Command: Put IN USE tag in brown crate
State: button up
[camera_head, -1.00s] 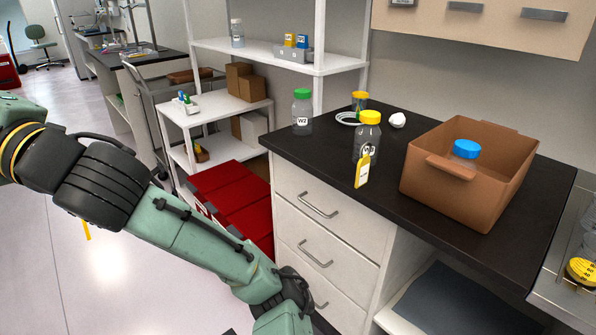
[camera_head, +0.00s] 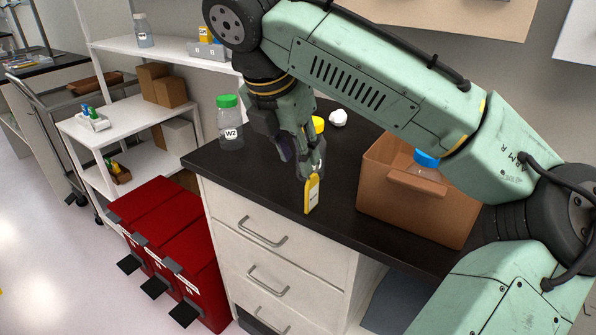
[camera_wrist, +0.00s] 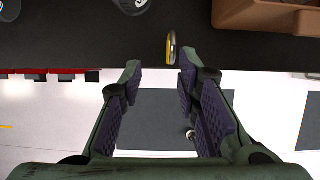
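The wrist view shows the tag (camera_wrist: 171,48) nearly edge-on, just beyond my fingertips and a little right of the middle of the gap. My gripper (camera_head: 293,150) is over the counter by that bottle, partly covering it. In the wrist view my gripper (camera_wrist: 160,68) is open and empty. The brown crate (camera_head: 405,205) sits to the right on the counter, partly behind my arm. It holds a blue-capped bottle (camera_head: 427,163).
A green-capped bottle marked W2 (camera_head: 230,125) stands at the counter's left end. Red bins (camera_head: 165,235) stand on the floor to the left. The crate (camera_wrist: 265,15) also shows at upper right in the wrist view.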

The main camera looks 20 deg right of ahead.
send_near(317, 198)
jog(key=shift+w+d+f, duration=0.25)
jog(key=shift+w+f, duration=0.75)
jog(key=shift+f, duration=0.15)
jog(key=shift+s+p+x, duration=0.2)
jog(key=shift+p+x, duration=0.1)
jog(key=shift+x, duration=1.05)
jog(key=shift+s+p+x, duration=0.15)
jog(key=shift+p+x, duration=0.1)
jog(key=shift+x, duration=1.1)
jog(key=shift+d, duration=0.15)
jog(key=shift+c, duration=0.4)
grip_shut()
